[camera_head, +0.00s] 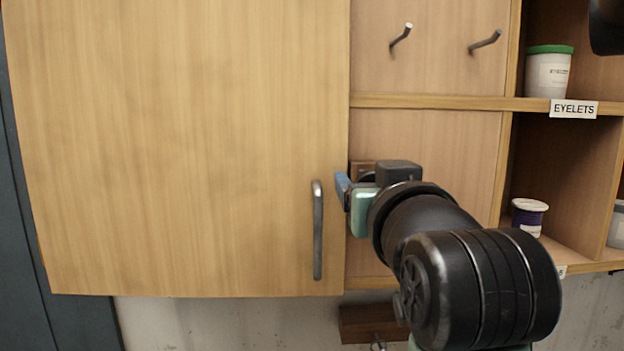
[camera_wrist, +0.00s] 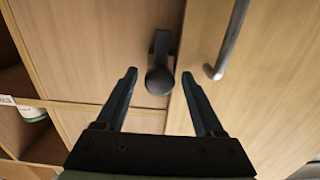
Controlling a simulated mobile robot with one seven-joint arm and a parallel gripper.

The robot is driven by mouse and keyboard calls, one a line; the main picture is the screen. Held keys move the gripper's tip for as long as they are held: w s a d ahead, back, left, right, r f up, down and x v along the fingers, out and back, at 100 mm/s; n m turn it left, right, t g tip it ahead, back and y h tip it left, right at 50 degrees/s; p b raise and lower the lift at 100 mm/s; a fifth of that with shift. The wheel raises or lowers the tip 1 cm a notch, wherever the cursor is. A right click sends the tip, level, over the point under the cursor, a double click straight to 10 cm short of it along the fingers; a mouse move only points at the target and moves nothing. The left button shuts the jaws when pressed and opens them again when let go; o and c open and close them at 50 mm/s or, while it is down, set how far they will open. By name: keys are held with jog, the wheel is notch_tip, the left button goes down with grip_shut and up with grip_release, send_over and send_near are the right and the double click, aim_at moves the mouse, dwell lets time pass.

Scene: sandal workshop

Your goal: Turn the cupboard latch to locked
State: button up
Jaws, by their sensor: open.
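The cupboard door (camera_head: 180,150) fills the left of the head view and looks closed, with a vertical metal handle (camera_head: 318,230) near its right edge. The latch shows in the wrist view as a dark round knob (camera_wrist: 159,81) with a short bar (camera_wrist: 161,45) pointing up in that picture. It sits just beside the door edge. My gripper (camera_wrist: 158,75) is open, with one finger on each side of the knob; I cannot tell whether they touch it. In the head view my gripper (camera_head: 345,188) is at the door's right edge and hides most of the latch.
The door handle also shows close to the right finger in the wrist view (camera_wrist: 230,40). Two metal hooks (camera_head: 401,36) (camera_head: 485,42) stick out above.

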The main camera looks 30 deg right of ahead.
jog(key=shift+d, duration=0.15)
grip_shut()
